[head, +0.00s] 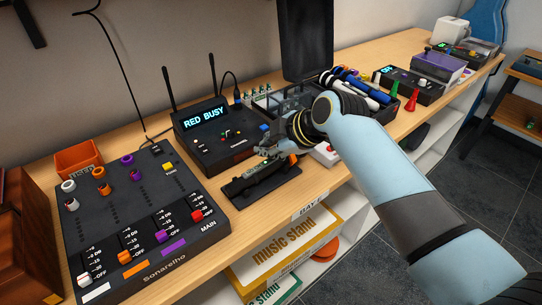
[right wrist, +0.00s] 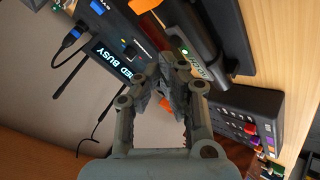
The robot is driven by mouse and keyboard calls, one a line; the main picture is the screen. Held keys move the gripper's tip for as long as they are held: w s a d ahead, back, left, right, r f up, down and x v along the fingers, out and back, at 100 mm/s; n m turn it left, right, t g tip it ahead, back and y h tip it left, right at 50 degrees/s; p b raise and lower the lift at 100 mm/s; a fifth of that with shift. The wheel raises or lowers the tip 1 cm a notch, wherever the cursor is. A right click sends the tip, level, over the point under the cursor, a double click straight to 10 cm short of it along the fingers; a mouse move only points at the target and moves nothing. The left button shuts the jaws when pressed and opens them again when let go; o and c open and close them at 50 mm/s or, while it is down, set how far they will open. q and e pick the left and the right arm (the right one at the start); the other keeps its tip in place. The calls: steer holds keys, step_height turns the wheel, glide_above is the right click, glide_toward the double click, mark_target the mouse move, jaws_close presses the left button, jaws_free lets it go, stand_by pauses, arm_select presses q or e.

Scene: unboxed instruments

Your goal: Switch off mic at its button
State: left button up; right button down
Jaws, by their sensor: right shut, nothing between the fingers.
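The mic (right wrist: 207,38) is a dark, long body lying on a black stand (head: 262,197) at the table's front edge. In the right wrist view a small green light (right wrist: 184,51) glows on it. In the head view my right gripper partly covers the mic, and its button is hard to make out. My right gripper (head: 262,161) is shut and empty, just above the mic. In the right wrist view its fingertips (right wrist: 172,72) are close to the green-lit part; I cannot tell whether they touch. My left gripper is not in view.
A black receiver (head: 215,150) with two antennas reads "RED BUSY" behind the mic. A mixer (head: 128,215) with knobs and faders stands to the left. A case of markers (head: 355,88) and a red-buttoned white box (head: 325,153) are to the right. An orange box (head: 78,157) sits behind the mixer.

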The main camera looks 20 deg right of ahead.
steer(key=shift+f, duration=0.4)
steer(key=shift+f, duration=0.15)
stand_by(0.4)
steer(key=shift+r+p, duration=0.45)
steer(key=shift+r, duration=0.2)
steer(key=r+p, duration=0.2)
steer(key=r, duration=0.1)
steer(key=r+p, duration=0.3)
steer(key=shift+s+a+p, duration=0.1)
steer(key=shift+a+p, duration=0.1)
steer(key=shift+p, duration=0.15)
